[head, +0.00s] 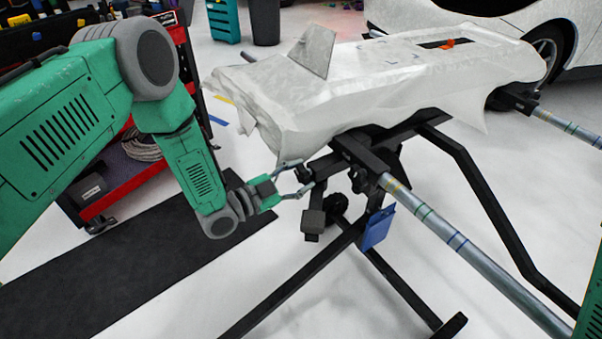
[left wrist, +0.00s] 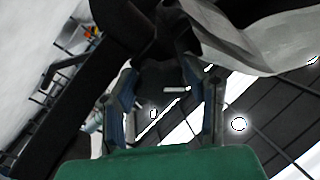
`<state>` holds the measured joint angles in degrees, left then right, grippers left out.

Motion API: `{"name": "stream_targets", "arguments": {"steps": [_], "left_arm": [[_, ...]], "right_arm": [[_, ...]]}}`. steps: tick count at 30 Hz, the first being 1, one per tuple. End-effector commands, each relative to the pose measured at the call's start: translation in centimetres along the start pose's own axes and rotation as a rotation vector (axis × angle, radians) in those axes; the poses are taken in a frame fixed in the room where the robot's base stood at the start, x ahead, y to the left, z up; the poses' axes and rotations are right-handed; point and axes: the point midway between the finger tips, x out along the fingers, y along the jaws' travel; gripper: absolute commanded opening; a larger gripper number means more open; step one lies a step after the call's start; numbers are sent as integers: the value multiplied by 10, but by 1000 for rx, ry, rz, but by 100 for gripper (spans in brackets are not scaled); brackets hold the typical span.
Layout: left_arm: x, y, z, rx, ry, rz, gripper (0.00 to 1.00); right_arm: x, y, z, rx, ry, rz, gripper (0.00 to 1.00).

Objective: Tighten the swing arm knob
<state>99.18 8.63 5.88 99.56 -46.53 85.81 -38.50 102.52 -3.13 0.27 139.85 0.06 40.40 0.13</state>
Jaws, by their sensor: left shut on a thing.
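My left gripper (head: 306,175) reaches in from the left at the near end of the black stand (head: 360,155), under the white-wrapped part. In the left wrist view, its two fingers (left wrist: 168,80) stand on either side of a dark knob-like piece (left wrist: 158,72) and are shut on it. This looks like the swing arm knob; in the head view it is too small and dark to make out clearly between the fingertips. My right gripper is out of view; only a bit of my right arm shows at the right edge.
A large white-wrapped panel (head: 380,75) lies on the stand, its loose wrap hanging down. A grey metal tube (head: 460,243) juts to the lower right, with a blue tag (head: 377,228) near it. A red tool cart (head: 130,165) stands at left behind my arm. A black mat (head: 130,255) lies on the floor.

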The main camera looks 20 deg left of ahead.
Motion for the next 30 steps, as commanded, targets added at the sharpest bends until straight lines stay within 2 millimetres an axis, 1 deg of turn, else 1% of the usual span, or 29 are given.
{"name": "stream_targets", "arguments": {"steps": [3,21,30], "left_arm": [[-2,1,1,111,-3,6,12],[-2,1,2,677,5,10,12],[-3,1,3,905,7,12,12]], "right_arm": [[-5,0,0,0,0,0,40],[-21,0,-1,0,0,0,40],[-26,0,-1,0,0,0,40]]}}
